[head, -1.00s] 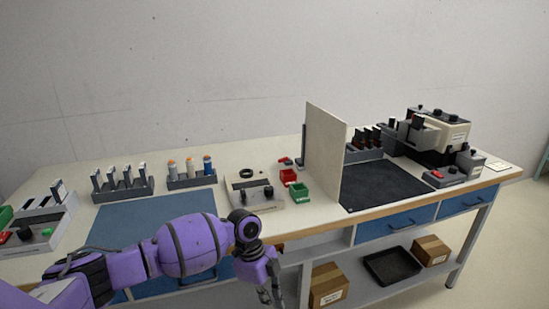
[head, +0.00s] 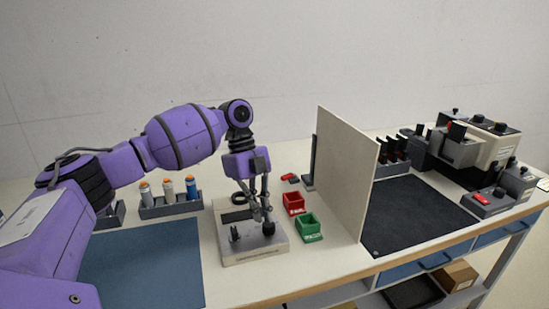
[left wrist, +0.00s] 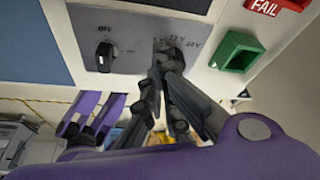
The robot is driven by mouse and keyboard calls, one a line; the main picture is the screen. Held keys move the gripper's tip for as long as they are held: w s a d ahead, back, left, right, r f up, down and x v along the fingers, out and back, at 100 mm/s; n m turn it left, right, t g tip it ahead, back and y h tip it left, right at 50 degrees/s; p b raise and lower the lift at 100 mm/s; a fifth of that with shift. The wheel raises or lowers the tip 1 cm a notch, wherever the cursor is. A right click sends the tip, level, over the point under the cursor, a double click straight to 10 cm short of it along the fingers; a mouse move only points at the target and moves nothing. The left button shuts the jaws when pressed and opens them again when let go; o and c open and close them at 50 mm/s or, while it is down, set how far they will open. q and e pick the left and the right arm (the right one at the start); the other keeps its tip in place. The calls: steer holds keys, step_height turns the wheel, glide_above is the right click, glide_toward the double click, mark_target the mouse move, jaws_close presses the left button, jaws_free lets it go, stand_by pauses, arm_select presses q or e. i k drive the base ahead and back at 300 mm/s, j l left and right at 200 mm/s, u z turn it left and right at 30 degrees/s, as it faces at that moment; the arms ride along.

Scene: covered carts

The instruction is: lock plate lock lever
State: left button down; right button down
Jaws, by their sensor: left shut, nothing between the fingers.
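My left gripper (head: 266,220) is shut and empty, pointing down over the right part of a light grey control box (head: 243,258). In the left wrist view, the box (left wrist: 125,30) has a black knob (left wrist: 104,56) marked OFF on its left. My left gripper (left wrist: 166,58) covers the control at the box's right, by the voltage marks; whether it touches it is unclear. No part is clearly a plate lock lever. A beige and grey machine (head: 490,150) at the far right has black knobs and a dark handle (head: 457,130).
A red bin (head: 294,203) and a green bin (head: 309,228) stand close right of the box. An upright panel (head: 345,175) divides the bench from the dark mat (head: 410,215). A rack of bottles (head: 170,208) and a blue mat (head: 145,265) lie left.

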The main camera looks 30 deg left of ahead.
mark_target(287, 176)
steer(key=i+j, duration=0.95)
steer(key=i, duration=0.1)
